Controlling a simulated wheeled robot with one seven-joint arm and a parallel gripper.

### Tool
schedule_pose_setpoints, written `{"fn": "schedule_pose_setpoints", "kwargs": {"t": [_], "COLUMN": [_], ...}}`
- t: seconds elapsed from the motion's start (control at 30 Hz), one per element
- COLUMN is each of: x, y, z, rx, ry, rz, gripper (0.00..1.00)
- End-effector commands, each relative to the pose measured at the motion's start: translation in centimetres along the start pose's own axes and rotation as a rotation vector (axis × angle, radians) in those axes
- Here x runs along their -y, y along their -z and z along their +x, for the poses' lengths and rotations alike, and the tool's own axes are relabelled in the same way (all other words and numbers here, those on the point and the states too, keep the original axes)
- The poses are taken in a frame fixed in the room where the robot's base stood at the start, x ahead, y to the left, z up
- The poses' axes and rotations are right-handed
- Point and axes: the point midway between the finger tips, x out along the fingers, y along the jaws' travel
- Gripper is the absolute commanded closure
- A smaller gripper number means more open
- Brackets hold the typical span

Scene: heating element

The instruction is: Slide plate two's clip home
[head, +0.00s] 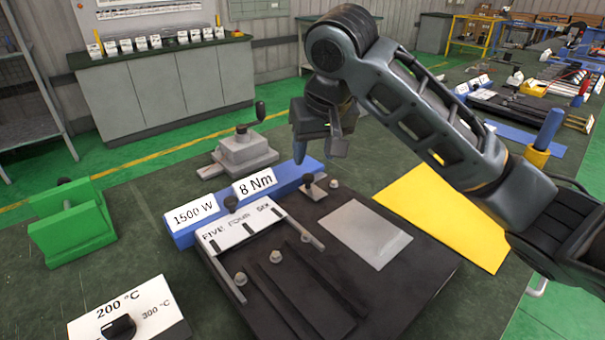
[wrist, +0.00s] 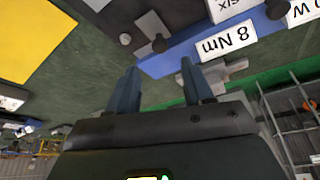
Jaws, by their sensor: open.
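My gripper (head: 318,148) hangs open and empty above the far side of the bench, behind the dark board (head: 400,285). In the wrist view its two fingers (wrist: 160,72) are apart, with nothing between them. A small metal clip with a black knob (head: 314,188) sits at the board's far edge, beside the blue block; it also shows in the wrist view (wrist: 152,30). A second black knob (head: 231,204) stands at the white strip lettered FIVE FOUR SIX (head: 240,228). I cannot tell which part is plate two or its clip.
A blue block (head: 295,172) carries signs 1500 W and 8 Nm. A grey vice-like device (head: 243,153) stands behind it. A green holder (head: 72,222) is at left, a temperature dial box (head: 130,315) at front left. A yellow sheet (head: 440,215) lies right.

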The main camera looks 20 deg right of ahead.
Motion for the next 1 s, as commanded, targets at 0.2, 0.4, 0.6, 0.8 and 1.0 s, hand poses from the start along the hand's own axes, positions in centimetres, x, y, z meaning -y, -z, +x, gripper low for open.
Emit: {"fn": "schedule_pose_setpoints", "kwargs": {"t": [0.2,0.4,0.6,0.8,1.0], "x": [-0.1,0.0,0.0,0.0,0.0], "y": [0.0,0.0,0.1,0.1,0.1], "z": [2.6,5.6,7.2,7.5,7.5], "rx": [0.003,0.002,-0.001,-0.001,-0.001], "ry": [-0.002,-0.001,0.000,0.001,0.001], "rz": [0.001,0.000,0.000,0.000,0.000], "gripper": [0.49,0.49,0.49,0.49,0.58]}}
